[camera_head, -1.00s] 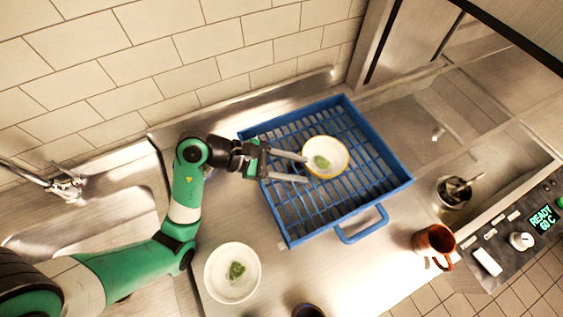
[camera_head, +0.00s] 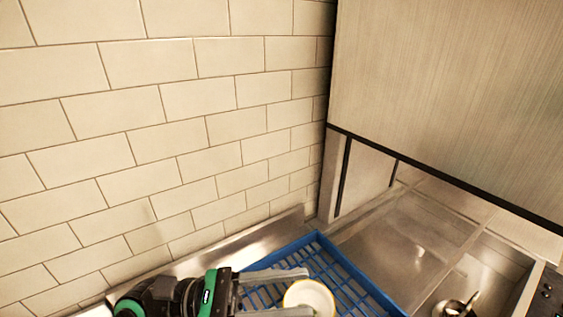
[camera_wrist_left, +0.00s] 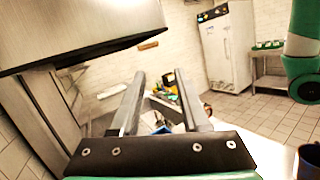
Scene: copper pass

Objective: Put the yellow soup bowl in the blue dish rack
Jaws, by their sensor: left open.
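The yellow soup bowl (camera_head: 309,296), pale inside with a yellowish rim, is in the blue dish rack (camera_head: 345,266) at the bottom of the head view; its lower part is cut off. My left gripper (camera_head: 302,291) is open, its two fingers reaching in from the left at the bowl's near side. I cannot tell whether they touch it. In the left wrist view the open fingers (camera_wrist_left: 160,78) are spread with a gap between them, and I cannot make out the bowl. My right gripper is not in view.
A tiled wall (camera_head: 150,130) stands behind the counter. A large metal hood (camera_head: 450,90) hangs at upper right. A metal pot with utensils (camera_head: 455,306) stands right of the rack. The left wrist view shows a fridge (camera_wrist_left: 228,48) across the room.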

